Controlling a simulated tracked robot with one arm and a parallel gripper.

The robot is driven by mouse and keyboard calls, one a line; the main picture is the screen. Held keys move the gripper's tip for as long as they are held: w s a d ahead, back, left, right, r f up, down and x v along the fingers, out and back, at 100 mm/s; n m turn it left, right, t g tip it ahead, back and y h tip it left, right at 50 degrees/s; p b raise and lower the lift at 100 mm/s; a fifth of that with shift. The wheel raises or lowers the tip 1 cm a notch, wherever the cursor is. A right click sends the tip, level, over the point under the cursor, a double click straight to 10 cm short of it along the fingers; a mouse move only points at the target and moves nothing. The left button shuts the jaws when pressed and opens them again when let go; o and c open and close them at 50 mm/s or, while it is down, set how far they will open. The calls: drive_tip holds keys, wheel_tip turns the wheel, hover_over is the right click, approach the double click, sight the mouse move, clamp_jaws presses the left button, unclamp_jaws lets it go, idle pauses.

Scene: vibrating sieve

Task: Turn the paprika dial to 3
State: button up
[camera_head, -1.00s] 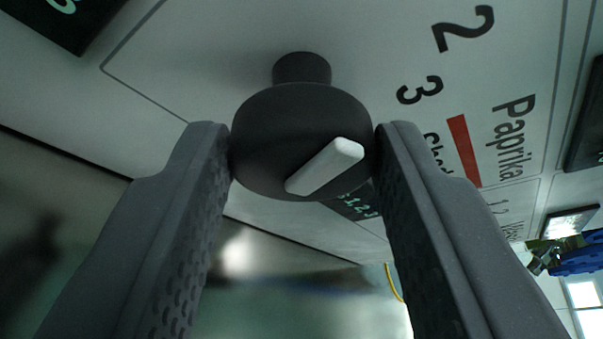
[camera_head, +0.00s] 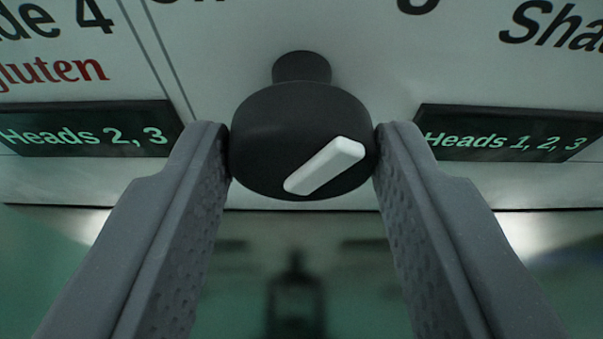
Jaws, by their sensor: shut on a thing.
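The dial (camera_head: 265,140) is a round black knob on a short black stem, with a white pointer bar (camera_head: 325,166) slanting from lower left to upper right. My gripper (camera_head: 303,150) is shut on it, one grey finger on each side of the rim. The white panel (camera_head: 215,65) lies behind the knob. A cut-off black number (camera_head: 417,4) shows at the top edge, right of the knob; it cannot be read in full. No paprika label is in view.
Dark displays flank the knob: one with green "Heads 2, 3" (camera_head: 85,130) at left, one with "Heads 1, 2, 3" (camera_head: 505,133) at right. Red "gluten" lettering (camera_head: 50,72) is at upper left. A blurred greenish surface (camera_head: 300,250) lies below the panel edge.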

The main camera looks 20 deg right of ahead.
drive_tip(key=m+y+b, duration=0.2)
drive_tip(key=b, duration=0.1)
drive_tip(key=shift+f+m, duration=0.4)
drive_tip(key=shift+d+m+t+y+b, duration=0.1)
drive_tip(key=shift+m+t+y+b, duration=0.4)
drive_tip(key=shift+m+b, duration=0.3)
drive_tip(key=shift+r, duration=0.15)
drive_tip(key=o, duration=1)
drive_tip(key=shift+d, duration=0.1)
drive_tip(key=shift+r, duration=0.15)
